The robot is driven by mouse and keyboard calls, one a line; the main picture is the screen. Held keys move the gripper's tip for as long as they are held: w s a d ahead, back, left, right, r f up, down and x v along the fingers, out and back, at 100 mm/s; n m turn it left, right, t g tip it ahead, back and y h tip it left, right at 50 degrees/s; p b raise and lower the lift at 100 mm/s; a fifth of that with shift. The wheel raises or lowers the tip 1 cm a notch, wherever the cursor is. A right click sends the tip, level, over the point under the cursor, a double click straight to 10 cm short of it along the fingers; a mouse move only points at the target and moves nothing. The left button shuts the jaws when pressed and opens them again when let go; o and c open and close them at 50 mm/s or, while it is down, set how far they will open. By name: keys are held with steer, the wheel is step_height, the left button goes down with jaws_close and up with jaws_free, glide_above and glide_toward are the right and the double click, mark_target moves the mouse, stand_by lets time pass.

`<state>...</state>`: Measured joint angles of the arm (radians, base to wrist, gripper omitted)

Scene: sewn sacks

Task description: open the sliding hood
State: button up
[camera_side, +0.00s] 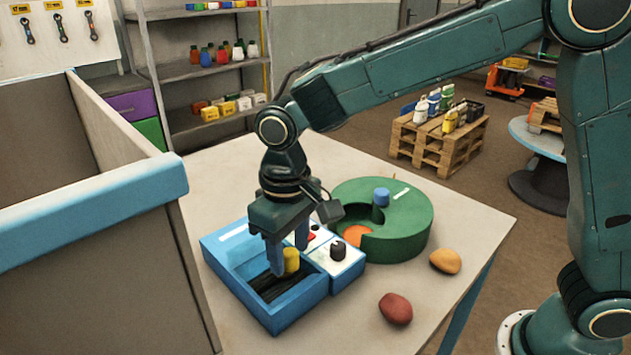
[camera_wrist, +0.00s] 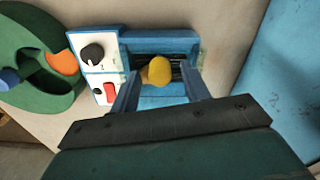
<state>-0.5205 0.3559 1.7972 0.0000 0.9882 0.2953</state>
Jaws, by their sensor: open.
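A blue box (camera_side: 300,308) stands on the table, with a dark, slotted interior open to view at the front. A lighter blue cover with a pale strip, apparently the sliding hood (camera_side: 232,246), lies over its back left part. A yellow rounded piece (camera_side: 291,261) is at the box; it also shows in the wrist view (camera_wrist: 159,71). Whether it is fixed to the hood I cannot tell. My gripper (camera_side: 288,256) points down over the box. Its fingers are open, one on each side of the yellow piece in the wrist view, with gaps visible.
A white panel (camera_side: 345,262) with a black knob and red switch adjoins the box. A green round container (camera_side: 412,235) with a blue knob stands behind it. An orange lump (camera_side: 445,261) and a red lump (camera_side: 396,309) lie right. A blue-topped grey wall (camera_side: 100,200) stands left.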

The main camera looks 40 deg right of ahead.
jaws_close()
steer(key=shift+w, duration=5.15)
jaws_free()
